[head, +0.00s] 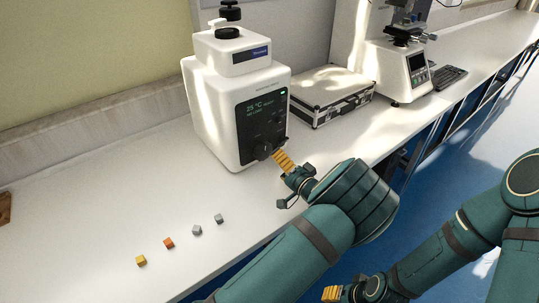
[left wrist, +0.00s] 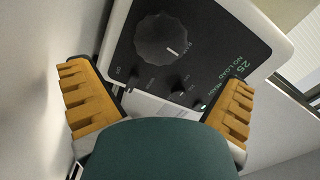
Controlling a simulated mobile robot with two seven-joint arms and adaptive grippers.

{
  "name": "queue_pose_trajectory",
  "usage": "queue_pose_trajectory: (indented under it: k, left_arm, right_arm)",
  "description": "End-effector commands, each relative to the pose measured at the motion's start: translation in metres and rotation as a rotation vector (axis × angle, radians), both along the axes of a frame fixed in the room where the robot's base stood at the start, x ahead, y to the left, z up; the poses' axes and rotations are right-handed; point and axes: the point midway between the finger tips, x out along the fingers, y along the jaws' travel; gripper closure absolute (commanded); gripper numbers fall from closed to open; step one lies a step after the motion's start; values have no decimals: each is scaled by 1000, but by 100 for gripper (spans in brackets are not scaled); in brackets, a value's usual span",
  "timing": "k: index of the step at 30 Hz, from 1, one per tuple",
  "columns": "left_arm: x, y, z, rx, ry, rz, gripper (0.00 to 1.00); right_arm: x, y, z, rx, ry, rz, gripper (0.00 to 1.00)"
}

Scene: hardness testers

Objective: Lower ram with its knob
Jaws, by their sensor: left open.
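The white hardness tester (head: 214,118) stands on the bench with a dark front panel that reads 25 °C. Its large round black knob (head: 262,151) is low on that panel. In the left wrist view the knob (left wrist: 163,40) has a white pointer line and lies ahead of the fingers, apart from them. My left gripper (head: 284,160) is open and empty just right of the knob; its yellow fingers (left wrist: 160,103) are spread wide in the wrist view. My right gripper (head: 333,293) is low in the head view, partly cut off. I cannot clearly make out the ram.
Several small coloured cubes (head: 197,230) lie on the white bench (head: 90,215) at front left. A silver-edged case (head: 330,93) stands right of the tester. A second instrument (head: 402,72) is farther back. Smaller black knobs (left wrist: 180,88) sit near the large one.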

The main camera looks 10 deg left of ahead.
Motion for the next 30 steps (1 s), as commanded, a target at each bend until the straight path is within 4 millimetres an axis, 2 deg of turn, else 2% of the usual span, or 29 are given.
queue_pose_trajectory:
  k: [3,9,30]
  left_arm:
    - [-11,-15,0,0,0,-2,0]
    - [-20,-26,0,1,1,0,0]
    - [-21,-27,0,1,1,0,0]
  right_arm:
    - [0,0,0,0,0,0,53]
    - [0,0,0,0,0,0,53]
    - [0,0,0,0,0,0,53]
